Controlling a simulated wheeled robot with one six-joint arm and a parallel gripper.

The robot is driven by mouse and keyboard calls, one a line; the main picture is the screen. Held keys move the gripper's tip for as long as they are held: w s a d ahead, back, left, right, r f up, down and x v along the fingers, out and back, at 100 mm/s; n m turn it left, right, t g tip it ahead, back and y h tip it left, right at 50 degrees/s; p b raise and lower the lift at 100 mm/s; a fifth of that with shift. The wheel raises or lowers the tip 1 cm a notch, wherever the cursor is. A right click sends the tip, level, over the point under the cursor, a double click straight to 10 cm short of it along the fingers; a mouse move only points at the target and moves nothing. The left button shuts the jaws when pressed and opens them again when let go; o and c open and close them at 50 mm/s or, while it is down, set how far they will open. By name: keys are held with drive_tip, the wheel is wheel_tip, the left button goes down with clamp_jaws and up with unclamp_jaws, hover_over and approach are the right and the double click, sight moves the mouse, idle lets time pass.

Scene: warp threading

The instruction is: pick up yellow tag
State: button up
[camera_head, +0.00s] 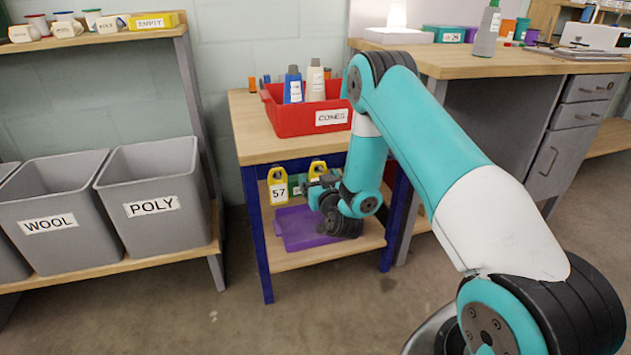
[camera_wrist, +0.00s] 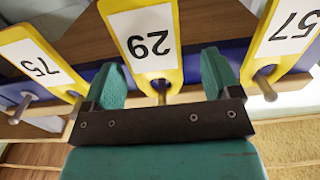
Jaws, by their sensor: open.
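Three yellow tags with white number labels hang on pegs along a blue rail. In the wrist view, which looks upside down, tag 29 (camera_wrist: 152,62) is in the middle, between the two teal fingers of my gripper (camera_wrist: 160,82). The fingers are open, one on each side of it. Tag 57 (camera_wrist: 287,38) is to the right and tag 75 (camera_wrist: 38,62) to the left. In the head view, tag 57 (camera_head: 278,187) shows clearly, and the top of another yellow tag (camera_head: 317,167) shows behind my gripper (camera_head: 322,183). My wrist hides the rest.
The tags hang under the top of a small blue-legged table (camera_head: 251,135). On it stands a red CONES bin (camera_head: 290,122) with bottles. A purple tray (camera_head: 294,240) lies on the lower shelf, below my wrist. A workbench (camera_head: 500,66) stands right, grey POLY bin (camera_head: 150,230) left.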

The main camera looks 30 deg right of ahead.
drive_tip(key=shift+s+d, duration=0.1)
drive_tip(key=shift+d, duration=0.1)
drive_tip(key=c, duration=1)
